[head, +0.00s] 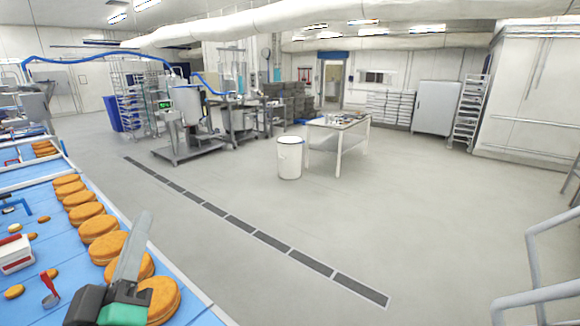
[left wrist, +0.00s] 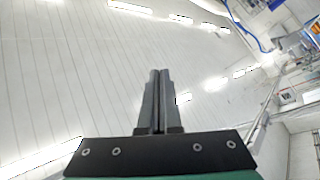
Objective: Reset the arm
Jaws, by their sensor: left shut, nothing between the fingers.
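My left gripper (head: 136,240) is at the lower left of the head view, pointing up, above the blue conveyor table and in front of the orange rounds. In the left wrist view its two fingers (left wrist: 158,90) are closed together with nothing between them, against the white ceiling and its lights. My right gripper is not in either view.
A row of orange rounds (head: 86,212) lies along the blue conveyor table (head: 22,203) at the left. A red-and-white box (head: 15,256) and a small red-handled item (head: 49,288) lie near the gripper. Grey floor (head: 330,220) is open beyond. Metal railings (head: 545,240) stand at the right.

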